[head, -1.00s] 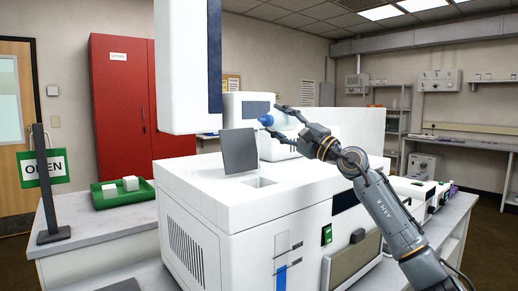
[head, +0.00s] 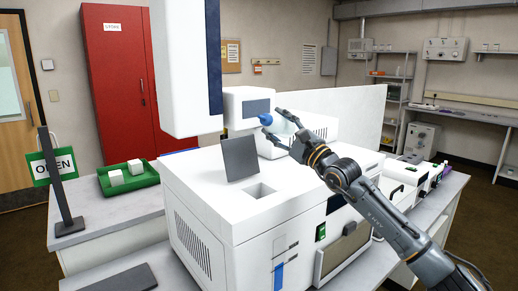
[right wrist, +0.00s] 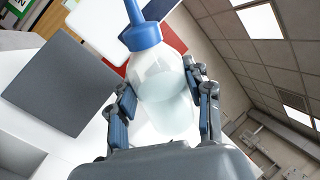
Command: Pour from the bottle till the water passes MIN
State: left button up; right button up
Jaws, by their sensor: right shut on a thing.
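My right gripper (head: 287,128) is shut around a clear squeeze bottle (right wrist: 160,85) with a blue cap and nozzle (right wrist: 140,35). The bottle is tilted over, with its blue nozzle (head: 265,119) pointing left in the head view; pale liquid shows inside in the right wrist view. It is held above the white machine (head: 200,185), whose square opening (head: 261,191) has its grey flap (head: 239,158) raised. A blue level strip (head: 279,276) shows on the machine's front, with small marks above; I cannot read MIN. No stream of water is visible. My left gripper is out of view.
The machine's tall white column (head: 185,70) and its head with a dark screen (head: 248,106) stand close behind the bottle. A green tray (head: 145,182) with white blocks and an OPEN sign (head: 53,167) are at left. Other devices (head: 420,175) stand at right.

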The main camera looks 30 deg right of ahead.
aim_at(270, 115)
jog(key=shift+s+a+r+m+h, duration=0.1)
jog(key=shift+r+m+h, duration=0.3)
jog(key=shift+m, duration=0.3)
jog(key=a+r+m+h+p, duration=0.1)
jog(key=m+p, duration=0.1)
jog(key=p, duration=0.1)
jog(key=a+r+m+g+h+p, duration=0.1)
jog(key=m+p, duration=0.2)
jog(key=p, duration=0.1)
jog(key=s+r+m+h+p, duration=0.1)
jog(key=m+p, duration=0.1)
jog(key=p, duration=0.2)
jog(key=shift+a+r+g, duration=0.3)
jog(key=shift+a, duration=0.1)
jog(key=shift+a+m, duration=0.1)
jog(key=shift+m, duration=0.3)
jog(key=shift+f, duration=0.15)
